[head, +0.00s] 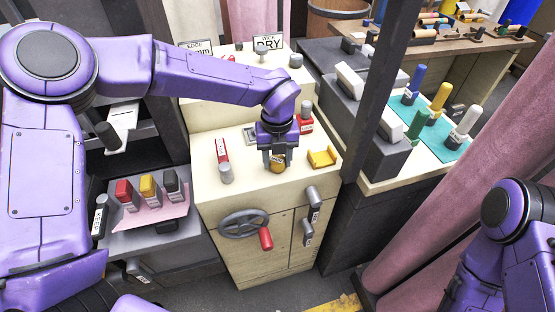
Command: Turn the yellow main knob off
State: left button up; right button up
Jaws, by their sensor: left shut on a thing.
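The yellow main knob (277,167) sits on the cream top of the machine cabinet (208,188), in the middle of the head view. My left gripper (277,164) points down over the knob and is shut on it. The fingers cover much of the knob, so its pointer and markings are hidden. My right arm shows at the lower right, but its gripper is out of view.
A yellow bracket (321,157) sits close right of the knob. A red label piece (222,150) and a grey knob (226,173) lie to its left. A handwheel (244,224) with a red handle is on the front. A dark post (377,95) stands at the right.

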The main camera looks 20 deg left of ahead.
aim_at(277, 159)
pick_arm(q)
jog(key=n+b, duration=0.2)
jog(key=n, duration=0.1)
jog(key=f+n+b, duration=0.1)
jog(key=n+b, duration=0.2)
jog(key=shift+r+n+b, duration=0.25)
jog(key=shift+n+b, duration=0.25)
jog(key=shift+n, duration=0.4)
jog(key=shift+r, duration=0.15)
jog(key=o, duration=1.1)
jog(key=shift+r+p, duration=1.95)
jog(key=shift+r, duration=0.6)
